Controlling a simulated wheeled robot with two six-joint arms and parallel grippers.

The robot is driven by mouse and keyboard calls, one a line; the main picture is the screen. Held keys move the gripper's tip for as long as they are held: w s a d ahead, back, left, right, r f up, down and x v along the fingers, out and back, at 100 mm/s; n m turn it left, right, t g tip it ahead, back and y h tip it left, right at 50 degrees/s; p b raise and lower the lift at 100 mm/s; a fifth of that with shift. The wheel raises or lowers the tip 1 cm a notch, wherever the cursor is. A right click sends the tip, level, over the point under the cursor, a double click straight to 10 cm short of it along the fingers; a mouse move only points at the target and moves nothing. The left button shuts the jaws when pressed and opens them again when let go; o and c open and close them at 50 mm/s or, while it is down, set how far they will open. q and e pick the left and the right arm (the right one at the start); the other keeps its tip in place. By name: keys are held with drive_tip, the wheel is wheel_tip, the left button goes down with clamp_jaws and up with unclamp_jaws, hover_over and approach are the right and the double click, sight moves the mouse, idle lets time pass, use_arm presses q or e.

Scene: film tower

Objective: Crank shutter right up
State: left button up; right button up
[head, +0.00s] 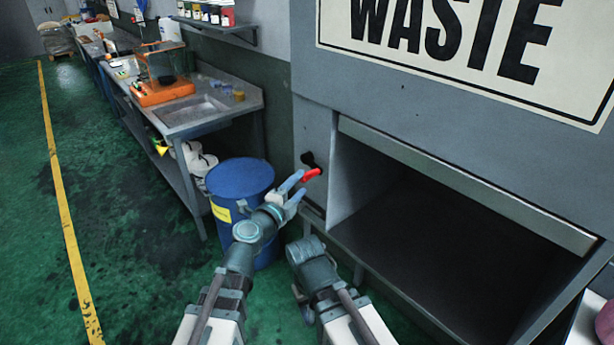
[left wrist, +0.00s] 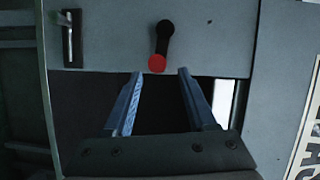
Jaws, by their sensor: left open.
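The crank has a black arm (head: 308,159) and a red knob (head: 313,174) on the grey wall left of the waste opening. In the left wrist view the crank arm (left wrist: 165,38) hangs nearly straight down, with its red knob (left wrist: 157,63) at the bottom. My left gripper (head: 298,184) is open just in front of the knob. In the left wrist view the knob lies just beyond and between the gripper's fingertips (left wrist: 160,73); contact cannot be told. The shutter's pale lower edge (head: 460,185) lies along the top of the dark opening.
A blue drum (head: 240,180) stands close beside my left arm, below the crank. A steel sink bench (head: 195,115) with an orange machine (head: 162,90) runs along the wall at left. The green floor (head: 125,210) is clear at left. A WASTE sign (head: 470,45) hangs above the opening.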

use_arm(q)
drive_tip(key=v, duration=0.3)
drive_tip(key=shift+s, duration=0.15)
drive_tip(key=shift+c, duration=0.6)
drive_tip(key=shift+r+p, duration=0.2)
drive_tip(key=shift+p, duration=0.1)
drive_tip(key=shift+c, duration=1.2)
drive_tip(key=r+n+p, duration=0.1)
drive_tip(key=w+a+r+n+g+h+p, duration=0.1)
drive_tip(key=p, duration=0.1)
drive_tip(key=r+n+p, duration=0.1)
drive_tip(key=r+p, duration=0.1)
drive_tip(key=shift+w+a+n+g, duration=0.15)
drive_tip(key=shift+w+n+g, duration=0.2)
drive_tip(key=shift+n+g, duration=0.05)
clamp_jaws()
drive_tip(key=a+r+n+g+h+p, duration=0.2)
drive_tip(key=a+r+n+g+p, duration=0.2)
drive_tip(key=n+p, duration=0.3)
drive_tip(key=shift+a+r+n, duration=0.15)
drive_tip(key=shift+a+n, duration=0.05)
drive_tip(key=shift+n, duration=0.8)
